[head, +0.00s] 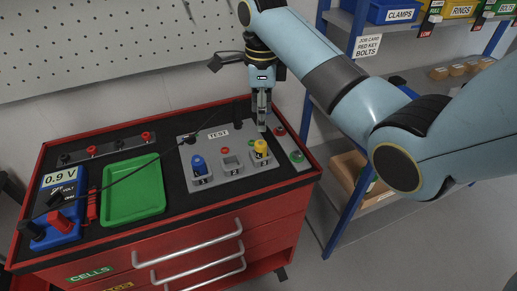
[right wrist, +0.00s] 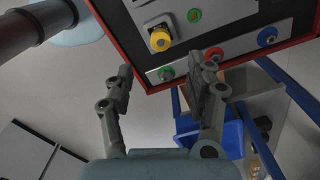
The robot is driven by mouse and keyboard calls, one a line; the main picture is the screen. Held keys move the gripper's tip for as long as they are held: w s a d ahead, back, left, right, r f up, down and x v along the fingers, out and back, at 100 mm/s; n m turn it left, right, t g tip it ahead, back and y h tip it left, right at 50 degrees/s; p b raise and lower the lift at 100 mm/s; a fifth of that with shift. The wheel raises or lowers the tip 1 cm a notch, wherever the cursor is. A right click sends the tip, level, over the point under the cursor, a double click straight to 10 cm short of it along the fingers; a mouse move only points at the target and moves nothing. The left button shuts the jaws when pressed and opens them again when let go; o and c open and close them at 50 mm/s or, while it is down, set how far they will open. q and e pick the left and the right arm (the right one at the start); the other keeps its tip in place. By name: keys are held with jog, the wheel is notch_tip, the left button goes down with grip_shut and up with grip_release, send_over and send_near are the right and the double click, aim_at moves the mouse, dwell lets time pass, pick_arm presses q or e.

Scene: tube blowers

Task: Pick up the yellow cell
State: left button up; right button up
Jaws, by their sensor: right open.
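The yellow cell (head: 261,147) stands upright in the right-hand holder, marked 3, on the grey test plate (head: 215,138). It also shows in the right wrist view (right wrist: 160,41), beyond and between my open fingers. My right gripper (head: 262,122) points down just behind the yellow cell in the head view, apart from it. In the right wrist view my right gripper (right wrist: 165,72) is open with nothing between its fingers. My left gripper is not in view.
A blue cell (head: 199,165) stands in the left holder; the middle holder (head: 231,165) looks empty. A green tray (head: 133,190), a blue 0.9 V meter (head: 57,205) and a black cable lie on the red cabinet. A strip with coloured buttons (head: 289,146) lies right of the plate.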

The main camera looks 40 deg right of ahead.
aim_at(261, 142)
notch_tip(261, 142, down, 10)
jog(key=shift+w+f, duration=0.1)
jog(key=shift+f, duration=0.1)
grip_shut()
dwell(0.5)
jog(key=shift+r, duration=0.1)
